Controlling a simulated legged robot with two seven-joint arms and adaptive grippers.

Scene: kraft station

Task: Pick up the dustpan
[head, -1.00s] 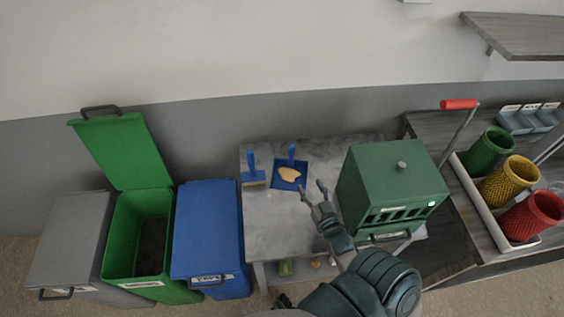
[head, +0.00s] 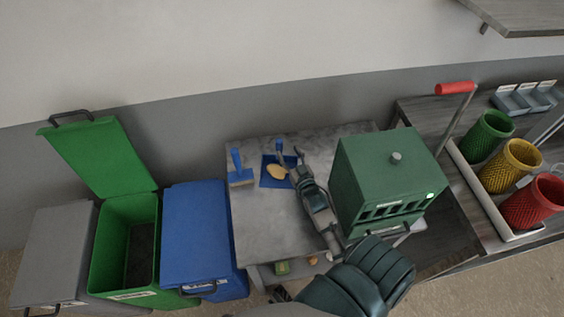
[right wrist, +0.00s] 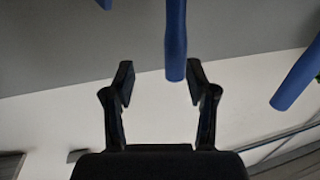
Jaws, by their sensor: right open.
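The blue dustpan (head: 267,179) lies on the grey table with its handle (head: 279,147) standing up at the back. A tan lump (head: 277,173) rests in its pan. My right gripper (head: 290,156) is open and empty at the dustpan's right side, close to the handle and covering part of the pan. In the right wrist view, a blue handle (right wrist: 175,45), apparently the dustpan's, hangs between the open fingers (right wrist: 158,84), touching neither. The blue brush (head: 240,172) stands left of the dustpan; its handle seems to show at right in the wrist view (right wrist: 298,80). My left gripper is not in view.
The green box (head: 385,170) stands on the table close right of my right arm. Blue (head: 200,230), green (head: 125,240) and grey (head: 52,250) bins stand at left. Green, yellow and red baskets (head: 510,165) are far right. The table's front left is clear.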

